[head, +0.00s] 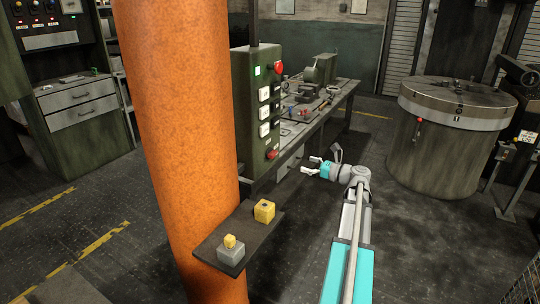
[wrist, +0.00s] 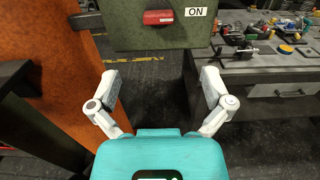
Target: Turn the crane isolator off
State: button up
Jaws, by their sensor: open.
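The crane isolator looks to be the red handle (wrist: 158,17) low on a dark green panel (wrist: 125,38). The handle lies horizontal in the wrist view, beside a white label (wrist: 196,12) reading ON. In the head view the red handle (head: 272,154) is near the bottom of the tall green control box (head: 245,110). My gripper (wrist: 159,82) is open and empty, its fingers spread below the handle in the wrist view and touching nothing. In the head view my gripper (head: 310,165) is in the air right of the box, apart from it.
A thick orange column (head: 175,130) stands left of the box. A dark shelf (head: 238,240) below holds a yellow block (head: 264,211) and a grey block (head: 231,256). Above the handle are several white switches and a red button (head: 279,68). A cluttered workbench (head: 345,93) stands behind.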

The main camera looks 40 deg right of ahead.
aim_at(275, 155)
jog(key=shift+w+a, duration=0.15)
jog(key=shift+w, duration=0.1)
jog(key=x, duration=1.3)
jog(key=shift+w+a, duration=0.1)
jog(key=shift+w, duration=0.1)
jog(key=c, duration=1.1)
